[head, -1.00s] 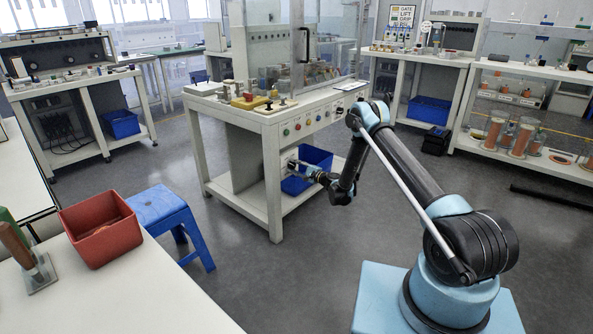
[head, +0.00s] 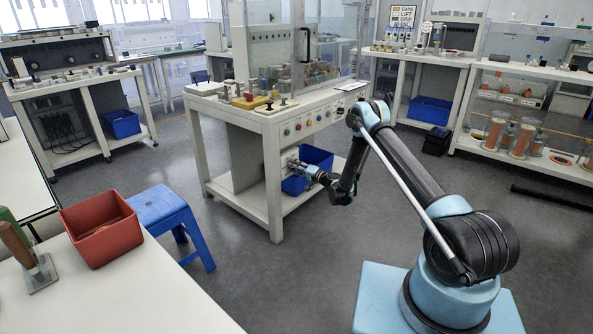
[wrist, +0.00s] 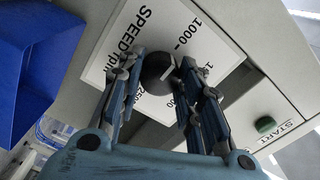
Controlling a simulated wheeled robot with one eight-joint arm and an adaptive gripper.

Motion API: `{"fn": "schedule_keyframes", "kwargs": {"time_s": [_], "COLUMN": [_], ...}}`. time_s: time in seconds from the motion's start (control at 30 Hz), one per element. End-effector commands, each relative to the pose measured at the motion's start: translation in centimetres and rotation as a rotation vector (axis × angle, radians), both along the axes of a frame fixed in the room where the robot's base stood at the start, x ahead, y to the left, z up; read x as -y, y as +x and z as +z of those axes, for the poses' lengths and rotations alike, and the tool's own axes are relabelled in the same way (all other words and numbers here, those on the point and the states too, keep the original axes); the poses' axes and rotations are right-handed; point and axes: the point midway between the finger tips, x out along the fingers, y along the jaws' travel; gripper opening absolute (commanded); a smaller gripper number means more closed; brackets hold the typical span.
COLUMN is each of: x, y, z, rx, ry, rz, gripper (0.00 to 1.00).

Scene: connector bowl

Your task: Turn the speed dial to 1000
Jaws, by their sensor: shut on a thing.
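The speed dial is a round black knob (wrist: 158,72) on a white plate (wrist: 138,22) marked "SPEED". The plate appears rotated in the wrist view. A "1000" label with a tick lies above the knob, and other numbers are partly hidden by my fingers. A pale mark shows on the knob's right side; I cannot tell exactly which number it points to. My gripper (wrist: 157,80) is shut on the knob, one finger on each side. In the head view my gripper (head: 296,164) is at the lower part of the white workbench (head: 272,165), and the dial cannot be made out there.
A blue bin (head: 318,158) stands on the bench's lower shelf, close behind my gripper. A blue stool (head: 160,205) and a red bin (head: 103,240) are at left. The floor between is clear.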

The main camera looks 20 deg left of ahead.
Motion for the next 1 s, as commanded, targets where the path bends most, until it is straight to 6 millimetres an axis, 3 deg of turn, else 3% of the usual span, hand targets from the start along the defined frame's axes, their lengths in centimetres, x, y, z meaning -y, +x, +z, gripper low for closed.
{"fn": "schedule_keyframes", "kwargs": {"time_s": [0.33,0.8,0.83,0.9,1.0], "x": [0.02,0.13,0.14,0.15,0.13], "y": [0.02,0.08,0.09,0.1,0.08], "z": [-0.03,-0.02,-0.02,-0.01,0.01], "rx": [0.106,0.117,0.117,0.117,0.116], "ry": [-0.045,-0.049,-0.049,-0.049,-0.048], "rz": [0.0,-0.003,-0.003,-0.003,-0.002], "gripper": [0.1,0.1,0.36,0.51,0.54]}}
